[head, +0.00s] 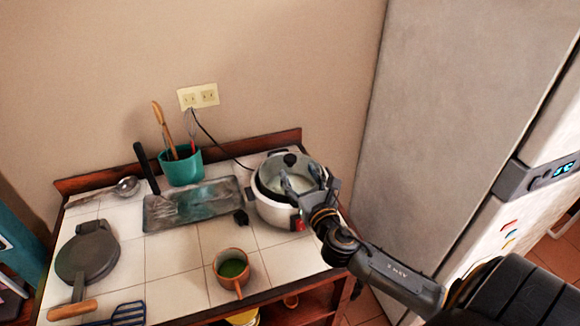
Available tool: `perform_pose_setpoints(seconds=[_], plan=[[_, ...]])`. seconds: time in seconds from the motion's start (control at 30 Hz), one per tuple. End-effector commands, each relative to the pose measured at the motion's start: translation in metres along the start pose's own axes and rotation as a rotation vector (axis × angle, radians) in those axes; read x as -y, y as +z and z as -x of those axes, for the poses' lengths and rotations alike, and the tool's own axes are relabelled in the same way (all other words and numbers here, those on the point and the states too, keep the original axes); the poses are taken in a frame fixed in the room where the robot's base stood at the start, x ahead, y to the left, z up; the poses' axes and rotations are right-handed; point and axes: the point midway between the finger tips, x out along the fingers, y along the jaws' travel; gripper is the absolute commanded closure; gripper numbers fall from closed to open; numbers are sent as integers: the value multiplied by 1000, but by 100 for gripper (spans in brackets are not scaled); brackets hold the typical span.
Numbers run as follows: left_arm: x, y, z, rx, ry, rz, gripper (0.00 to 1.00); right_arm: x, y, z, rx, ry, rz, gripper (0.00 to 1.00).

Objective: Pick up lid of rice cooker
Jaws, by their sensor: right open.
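The white rice cooker (272,212) stands at the right end of the tiled counter, with a red switch low on its front. Its lid has a dark knob (290,159) near the back of the cooker's top; much of the lid's surface is hard to make out behind my gripper. My right gripper (302,182) reaches in from the lower right. It is open, with its fingers over the front part of the cooker's top, in front of the knob. I cannot tell whether a finger touches the lid. My left gripper is not in view.
A small black block (240,217) and a metal tray (188,207) lie left of the cooker. An orange pot (219,262) with green contents stands in front. A teal utensil holder (181,169) is at the back. The fridge (440,130) stands close on the right.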

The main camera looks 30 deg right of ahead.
Motion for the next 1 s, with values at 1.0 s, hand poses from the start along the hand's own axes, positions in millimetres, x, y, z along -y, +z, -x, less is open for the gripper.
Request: perform_pose_setpoints(seconds=[1.0], plan=[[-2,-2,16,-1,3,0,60,5,-9,-68,-2,1,-4,64]])
